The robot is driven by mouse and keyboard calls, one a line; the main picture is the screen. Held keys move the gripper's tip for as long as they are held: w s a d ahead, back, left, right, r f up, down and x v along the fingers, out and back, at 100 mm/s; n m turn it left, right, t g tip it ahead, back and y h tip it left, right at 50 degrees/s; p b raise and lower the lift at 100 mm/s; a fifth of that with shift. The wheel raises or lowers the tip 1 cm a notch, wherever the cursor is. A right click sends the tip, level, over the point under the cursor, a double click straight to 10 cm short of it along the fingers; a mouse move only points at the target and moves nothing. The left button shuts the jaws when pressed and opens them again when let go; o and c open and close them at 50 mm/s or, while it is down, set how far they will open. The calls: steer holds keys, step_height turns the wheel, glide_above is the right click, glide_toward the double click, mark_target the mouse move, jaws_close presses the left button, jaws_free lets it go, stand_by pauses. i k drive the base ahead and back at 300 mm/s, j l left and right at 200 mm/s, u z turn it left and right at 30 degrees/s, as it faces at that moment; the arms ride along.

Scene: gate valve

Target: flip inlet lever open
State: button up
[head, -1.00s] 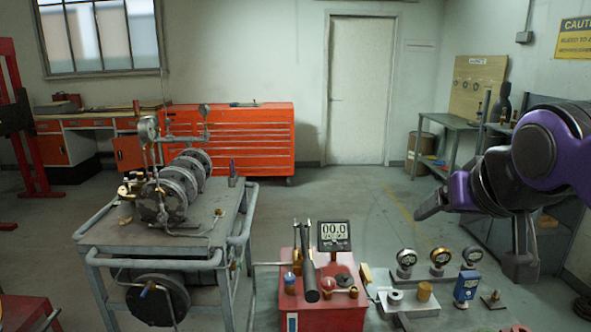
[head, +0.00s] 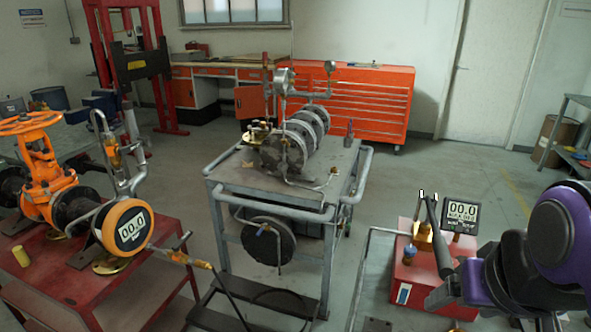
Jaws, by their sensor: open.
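An orange gate valve (head: 45,165) with a handwheel stands on a red bench at the left. A hose with a yellow-orange fitting (head: 185,258) leads from beside the gauge down to the floor. My gripper (head: 470,300) is open and empty at the lower right, partly cut off by the frame and far from the gate valve.
A grey cart (head: 335,185) with a flanged pipe assembly (head: 295,140) stands in the middle. A red pump box (head: 410,272) with a black lever and a display (head: 462,212) stands near my gripper. Open floor lies behind the cart and at right.

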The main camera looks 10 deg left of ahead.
mark_target(177, 246)
steer(key=j+u, duration=0.65)
steer(key=i+j+u, duration=0.1)
steer(key=j+u, duration=0.35)
steer(key=i+l+u, duration=0.15)
steer(key=i+l, duration=0.05)
steer(key=i, duration=0.05)
